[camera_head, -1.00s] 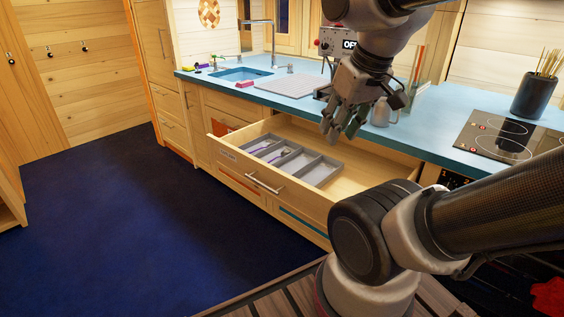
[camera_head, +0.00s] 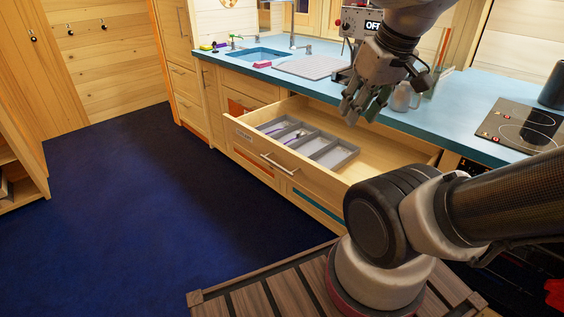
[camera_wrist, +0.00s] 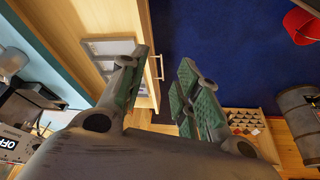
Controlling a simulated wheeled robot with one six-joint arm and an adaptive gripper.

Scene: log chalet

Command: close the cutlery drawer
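The cutlery drawer (camera_head: 262,151) is pulled out from the counter in the head view. A grey cutlery tray (camera_head: 330,158) lies inside it with a few utensils in its left part. The drawer has a bar handle (camera_head: 280,164) on its front, also seen in the wrist view (camera_wrist: 161,67). My gripper (camera_head: 362,106) hangs above the back of the open drawer, near the counter edge. In the wrist view my gripper (camera_wrist: 160,90) has its green-padded fingers spread apart with nothing between them.
The blue counter (camera_head: 440,124) holds a sink (camera_head: 258,55), a grey mat (camera_head: 308,67), a metal jug (camera_head: 402,97) and a hob (camera_head: 522,126). Lower drawers sit below. The dark blue floor (camera_head: 140,200) before the drawer is clear.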

